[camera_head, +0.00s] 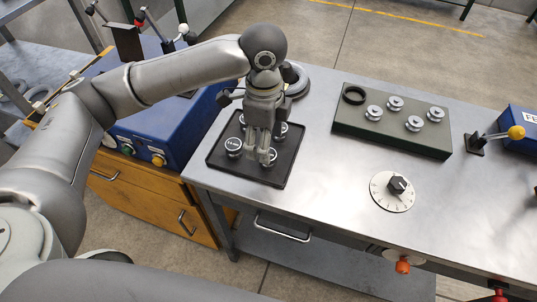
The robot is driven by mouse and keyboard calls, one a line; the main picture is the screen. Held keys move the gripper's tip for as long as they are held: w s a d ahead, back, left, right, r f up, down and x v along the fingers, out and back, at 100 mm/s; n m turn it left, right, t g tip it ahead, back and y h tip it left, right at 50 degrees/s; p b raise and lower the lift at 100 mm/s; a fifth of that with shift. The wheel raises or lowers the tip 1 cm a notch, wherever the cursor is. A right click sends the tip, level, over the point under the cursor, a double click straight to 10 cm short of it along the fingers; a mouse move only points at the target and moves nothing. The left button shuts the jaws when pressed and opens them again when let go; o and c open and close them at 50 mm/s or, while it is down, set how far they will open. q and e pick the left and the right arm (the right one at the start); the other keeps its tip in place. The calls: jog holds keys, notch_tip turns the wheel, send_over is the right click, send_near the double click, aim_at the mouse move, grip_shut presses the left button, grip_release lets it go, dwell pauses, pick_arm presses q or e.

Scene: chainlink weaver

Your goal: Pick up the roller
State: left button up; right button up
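A black tray (262,179) lies on the left part of the metal workbench and holds several small rollers with light tops. One roller (233,147) with a printed label sits at the tray's left side. Another roller (281,129) sits behind the fingers, partly hidden. A third roller (270,155) is at the fingertips' right side. My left gripper (257,160) points down over the middle of the tray, fingers low among the rollers. Its fingers look close together, but whether they are apart, or hold a roller, is unclear. My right gripper does not show.
A dark green block (393,140) with several metal pegs and a black ring stands behind to the right. A dial (393,190) is at the bench's front. A yellow-knobbed lever (497,136) stands at right. A blue machine (165,130) is left of the bench.

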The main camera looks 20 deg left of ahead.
pick_arm(q)
jog(key=shift+w+f, duration=0.1)
jog(key=shift+f, duration=0.4)
jog(key=shift+w+f, duration=0.15)
jog(key=shift+f, duration=0.15)
jog(key=f, duration=0.3)
jog(key=f+p, duration=0.1)
jog(key=shift+d+f, duration=0.2)
jog(key=shift+d, duration=0.05)
jog(key=shift+f, duration=0.25)
jog(key=shift+w+f, duration=0.1)
jog(key=shift+c, duration=2.6)
jog(key=c, duration=0.5)
jog(key=shift+c, duration=1.7)
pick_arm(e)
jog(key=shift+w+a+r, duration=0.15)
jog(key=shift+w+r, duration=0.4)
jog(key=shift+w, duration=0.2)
